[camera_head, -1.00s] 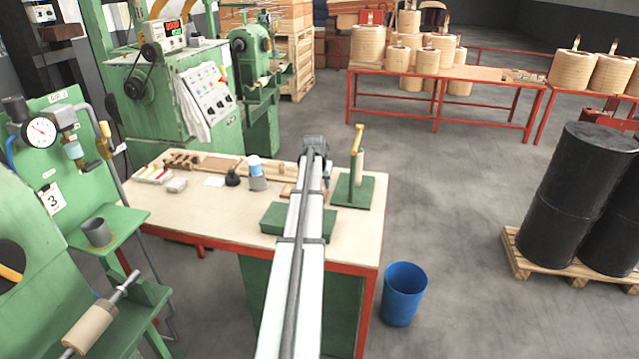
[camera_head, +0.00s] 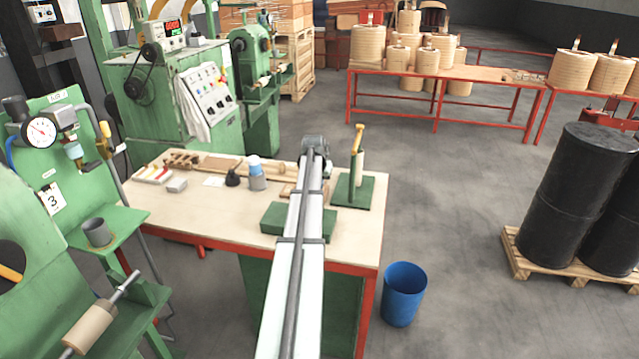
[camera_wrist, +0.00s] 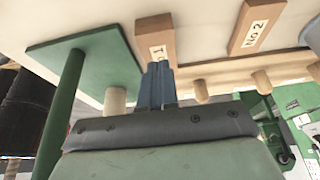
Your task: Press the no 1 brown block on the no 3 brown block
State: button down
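The no 1 brown block (camera_wrist: 156,32) lies on the pale table top in the wrist view, its label partly covered by my fingers. My gripper (camera_wrist: 158,68) has its two blue-grey fingers close together, with their tips over the label end of this block. I cannot tell whether they touch it. The no 2 brown block (camera_wrist: 256,24) lies to the right, apart from it. In the head view my own arm hides the gripper and most of the blocks.
A green stand (camera_head: 354,192) with an upright rod is beside the arm; its plate (camera_wrist: 85,60) is left of the fingers in the wrist view. Wooden pegs (camera_wrist: 262,80) line a strip near the blocks. A bottle (camera_head: 256,174) and small items occupy the table's left part.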

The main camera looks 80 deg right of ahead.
jog(key=shift+d, duration=0.15)
jog(key=shift+d, duration=1.1)
jog(key=shift+f, duration=1.15)
dwell(1.5)
jog(key=shift+r, duration=0.15)
jog(key=shift+r, duration=2.85)
